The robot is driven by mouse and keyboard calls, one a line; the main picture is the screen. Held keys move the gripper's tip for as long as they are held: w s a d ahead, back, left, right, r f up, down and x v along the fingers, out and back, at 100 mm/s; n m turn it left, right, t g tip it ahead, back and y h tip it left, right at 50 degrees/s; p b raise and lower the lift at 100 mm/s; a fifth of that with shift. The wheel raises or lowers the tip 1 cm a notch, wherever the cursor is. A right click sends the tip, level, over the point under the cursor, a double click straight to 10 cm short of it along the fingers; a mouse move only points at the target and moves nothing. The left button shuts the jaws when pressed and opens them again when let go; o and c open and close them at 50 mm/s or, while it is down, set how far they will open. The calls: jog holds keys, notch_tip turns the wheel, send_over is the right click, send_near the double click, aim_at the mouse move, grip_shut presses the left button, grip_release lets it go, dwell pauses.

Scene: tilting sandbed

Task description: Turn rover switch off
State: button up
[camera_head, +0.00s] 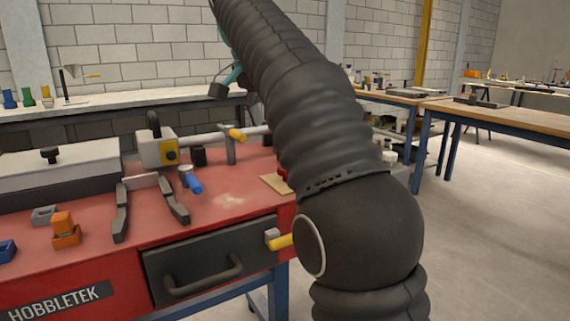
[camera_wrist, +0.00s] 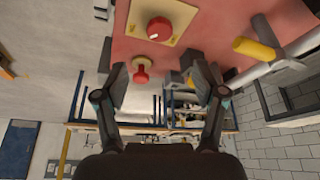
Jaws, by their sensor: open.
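In the wrist view a round red knob (camera_wrist: 159,28) sits on a cream plate (camera_wrist: 178,14) on the red bench top, likely the rover switch. A smaller red knob on a pale stem (camera_wrist: 140,70) is just below it, at the bench edge. My gripper (camera_wrist: 162,88) is open and empty, its two dark fingers spread below the cream plate and apart from the red knob. In the head view part of the cream plate (camera_head: 270,185) shows beside my arm, which hides most of it. Part of my gripper shows at the upper left of my arm.
Open floor (camera_head: 480,220) lies to the right.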

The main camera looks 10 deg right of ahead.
jog(key=x, duration=1.2)
jog(key=shift+s+a+f, duration=0.1)
jog(key=c, duration=1.1)
